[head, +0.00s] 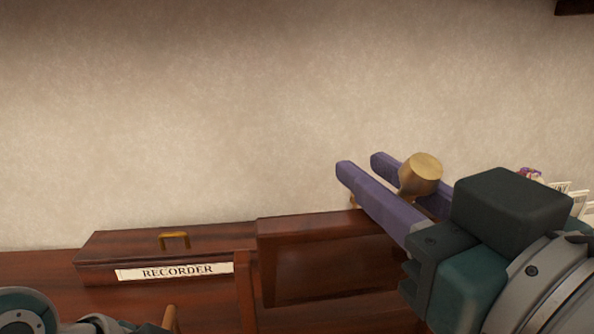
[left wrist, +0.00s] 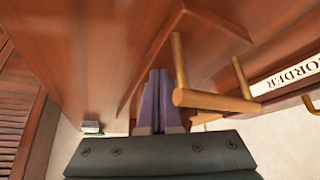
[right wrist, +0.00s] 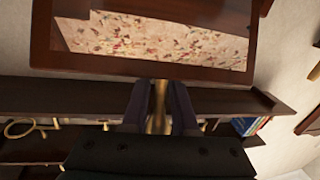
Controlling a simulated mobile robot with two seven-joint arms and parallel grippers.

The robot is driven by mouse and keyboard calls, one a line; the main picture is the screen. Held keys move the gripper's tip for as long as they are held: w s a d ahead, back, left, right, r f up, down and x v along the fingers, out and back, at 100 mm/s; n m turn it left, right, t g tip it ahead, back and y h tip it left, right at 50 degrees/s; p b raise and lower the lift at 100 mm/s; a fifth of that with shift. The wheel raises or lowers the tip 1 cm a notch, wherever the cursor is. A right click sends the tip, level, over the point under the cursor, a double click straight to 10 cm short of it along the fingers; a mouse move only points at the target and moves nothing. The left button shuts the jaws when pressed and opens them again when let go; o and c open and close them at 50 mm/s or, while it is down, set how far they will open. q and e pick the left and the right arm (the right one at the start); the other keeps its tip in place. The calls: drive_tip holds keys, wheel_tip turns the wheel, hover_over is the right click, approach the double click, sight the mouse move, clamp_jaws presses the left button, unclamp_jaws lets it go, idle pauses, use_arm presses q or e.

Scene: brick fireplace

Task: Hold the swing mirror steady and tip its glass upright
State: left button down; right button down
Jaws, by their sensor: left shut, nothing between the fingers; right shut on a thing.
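The swing mirror's dark wood frame (head: 310,223) stands low in the head view, its inner panel brown. In the right wrist view its glass (right wrist: 150,40) shows a pale speckled pattern inside the frame. The glass's exact tilt is unclear. My right gripper (head: 364,166) is shut on a round brass knob (head: 421,172); a brass strip also shows between its fingers in the right wrist view (right wrist: 158,115). My left gripper (left wrist: 157,100) is shut and empty, beside reddish wood and light brown rods (left wrist: 179,70). Its fingers are hidden in the head view.
A wooden box (head: 110,245) labelled RECORDER with a brass handle (head: 174,237) sits left of the mirror. Pale cards (head: 578,200) stand at the far right. The wall behind (head: 180,110) is plain. Books (right wrist: 245,125) show in the right wrist view.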

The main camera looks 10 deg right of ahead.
use_arm(q)
drive_tip(key=shift+s+a+f, duration=0.15)
drive_tip(key=shift+f, duration=0.15)
use_arm(e)
drive_tip(key=shift+w+r+g, duration=0.25)
drive_tip(key=shift+w+g, duration=0.45)
drive_tip(key=shift+w, duration=0.15)
drive_tip(key=w+g, duration=0.4)
drive_tip(key=shift+w+f+m+h, duration=0.2)
drive_tip(key=shift+m+h, duration=0.2)
drive_tip(key=c, duration=0.9)
unclamp_jaws()
